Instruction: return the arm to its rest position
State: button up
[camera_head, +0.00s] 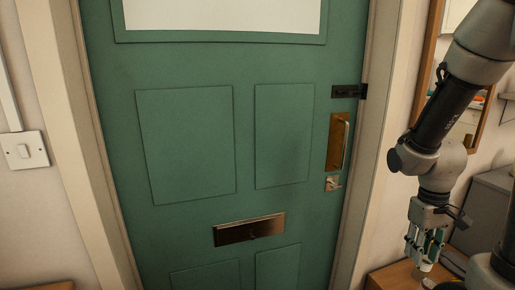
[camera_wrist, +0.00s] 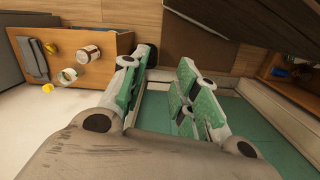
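My gripper (camera_head: 421,258) hangs at the lower right of the head view, at the end of my bent arm, with its fingers pointing down. In the wrist view its two green-padded fingers (camera_wrist: 168,62) stand apart with a clear gap and nothing between them. In the head view it appears in front of a low wooden surface (camera_head: 392,277); I cannot tell its height above it.
A closed green door (camera_head: 215,120) with a brass handle (camera_head: 338,140) and letter slot (camera_head: 248,230) fills the head view. A light switch (camera_head: 24,150) is at left. The wrist view shows a wooden table (camera_wrist: 115,42) holding a jar (camera_wrist: 88,52) and small items.

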jog(key=s+a+r+t, duration=0.2)
jog(key=s+r, duration=0.1)
jog(key=r, duration=0.6)
jog(key=s+a+r+m+t, duration=0.1)
jog(key=s+a+r+t, duration=0.1)
jog(key=r, duration=0.8)
jog(key=shift+s+r+t+y, duration=0.15)
jog(key=shift+s+t+y, duration=0.15)
jog(key=shift+s+t, duration=0.6)
